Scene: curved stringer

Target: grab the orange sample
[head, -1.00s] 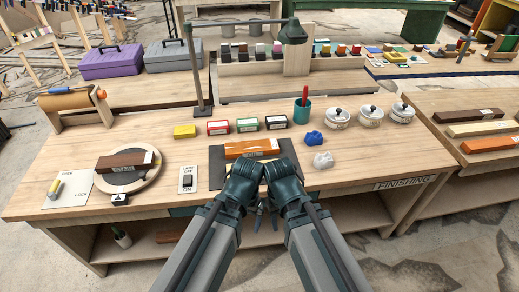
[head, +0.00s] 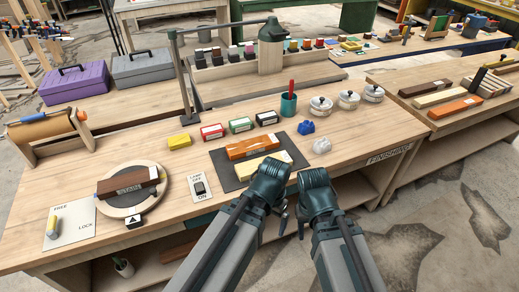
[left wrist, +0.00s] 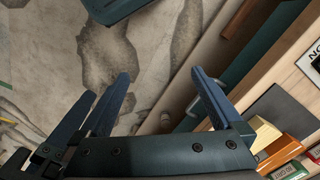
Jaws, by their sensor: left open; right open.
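An orange sample block (head: 252,147) with a white label lies on a dark mat (head: 230,181) on the workbench. A pale yellow block (head: 262,166) lies in front of it on the same mat. The orange block also shows at the lower right of the left wrist view (left wrist: 279,149). My left gripper (head: 282,222) hangs in front of the bench edge, apart from the blocks. Its fingers are spread and empty in the left wrist view (left wrist: 160,92). My right gripper (head: 301,226) is beside it, also open; its fingers are small and partly hidden.
A second orange block (head: 455,108) lies on the right-hand bench. Blue (head: 306,127) and white (head: 322,146) lumps sit right of the mat. A switch plate (head: 200,189) and turntable (head: 123,208) are to its left. A lamp (head: 272,30) arches over the back.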

